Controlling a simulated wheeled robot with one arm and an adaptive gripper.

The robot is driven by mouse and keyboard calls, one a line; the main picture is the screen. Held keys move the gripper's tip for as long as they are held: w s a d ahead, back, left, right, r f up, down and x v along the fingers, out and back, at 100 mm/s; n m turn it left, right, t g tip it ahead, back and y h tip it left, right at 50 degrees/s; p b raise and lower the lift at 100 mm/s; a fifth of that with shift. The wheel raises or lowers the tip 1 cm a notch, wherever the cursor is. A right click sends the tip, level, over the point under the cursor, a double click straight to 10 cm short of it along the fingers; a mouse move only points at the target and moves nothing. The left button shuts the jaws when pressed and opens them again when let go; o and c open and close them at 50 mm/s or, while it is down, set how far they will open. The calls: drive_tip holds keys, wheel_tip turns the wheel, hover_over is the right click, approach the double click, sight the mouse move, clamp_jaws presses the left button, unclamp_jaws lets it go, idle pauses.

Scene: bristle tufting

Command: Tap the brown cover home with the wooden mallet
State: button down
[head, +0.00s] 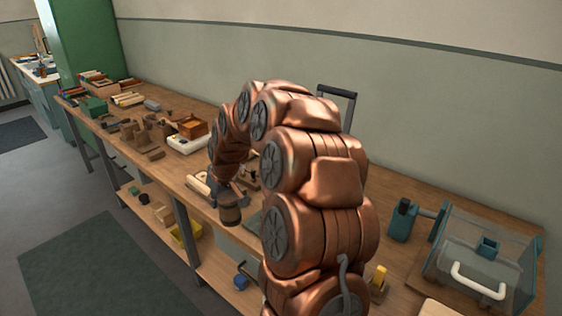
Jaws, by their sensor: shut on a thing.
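My gripper (222,188) is at the end of my copper arm, above the front part of the bench, and small in the picture. It is shut on what looks like the wooden mallet (230,210), whose dark brown round head shows just below it. My arm hides most of the handle and the grip. I cannot pick out the brown cover for sure. A brown block-like piece (193,129) sits by a white base to the left of my gripper, apart from it. The spot right behind my gripper is partly hidden by my arm.
The long wooden bench (174,169) runs from far left to near right. Several brown wooden pieces (148,137) stand left of my gripper. A clear-sided box with a white handle (479,281) and a teal device (402,218) stand at the right.

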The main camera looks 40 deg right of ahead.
drive_tip(key=s+d+r+p, duration=0.1)
drive_tip(key=s+d+r, duration=0.3)
drive_tip(key=d, duration=0.5)
drive_tip(key=s+d+r, duration=0.4)
drive_tip(key=d, duration=0.5)
drive_tip(key=shift+n, duration=0.3)
drive_tip(key=shift+a+f, duration=0.1)
drive_tip(key=shift+f, duration=3.2)
drive_tip(key=shift+b, duration=0.3)
wheel_tip(320, 180, down, 4)
drive_tip(key=b, duration=0.3)
drive_tip(key=shift+r, duration=2.6)
